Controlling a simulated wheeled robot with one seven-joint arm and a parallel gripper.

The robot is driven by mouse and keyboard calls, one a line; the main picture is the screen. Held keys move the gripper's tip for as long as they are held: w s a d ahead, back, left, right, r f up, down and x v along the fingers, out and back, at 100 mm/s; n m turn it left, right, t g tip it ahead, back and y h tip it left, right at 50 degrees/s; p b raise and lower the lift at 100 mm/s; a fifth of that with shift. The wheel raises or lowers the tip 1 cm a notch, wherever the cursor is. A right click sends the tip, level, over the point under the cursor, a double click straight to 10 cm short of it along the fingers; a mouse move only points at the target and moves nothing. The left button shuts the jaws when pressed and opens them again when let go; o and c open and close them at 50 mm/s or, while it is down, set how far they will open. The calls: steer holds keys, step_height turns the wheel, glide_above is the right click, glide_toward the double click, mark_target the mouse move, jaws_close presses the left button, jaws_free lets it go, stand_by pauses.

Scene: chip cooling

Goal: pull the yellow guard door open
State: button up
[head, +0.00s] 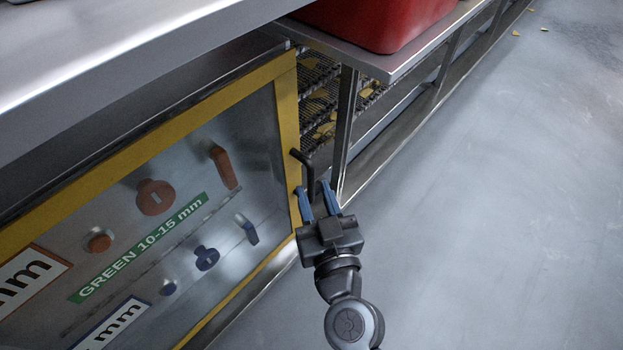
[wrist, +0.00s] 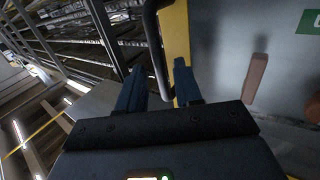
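The yellow guard door (head: 288,110) fills the left of the head view, a yellow frame around a see-through panel. Its yellow edge also shows in the wrist view (wrist: 176,35). A dark bar handle (head: 309,172) stands out from the door's right edge, and it runs down the middle of the wrist view (wrist: 153,45). My gripper (head: 312,187) is at the handle, with its blue fingers apart on either side of the bar. Gaps show between bar and fingers in the wrist view. I cannot tell whether the door stands slightly ajar.
Wire mesh racks with yellow pieces (head: 318,100) lie right of the door edge. A metal post (head: 346,130) stands close beyond the handle. A red bin (head: 380,22) sits on the metal bench above. Grey floor (head: 500,200) on the right is open.

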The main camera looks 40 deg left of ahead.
mark_target(312, 187)
steer(key=shift+x, duration=1.55)
jaws_close()
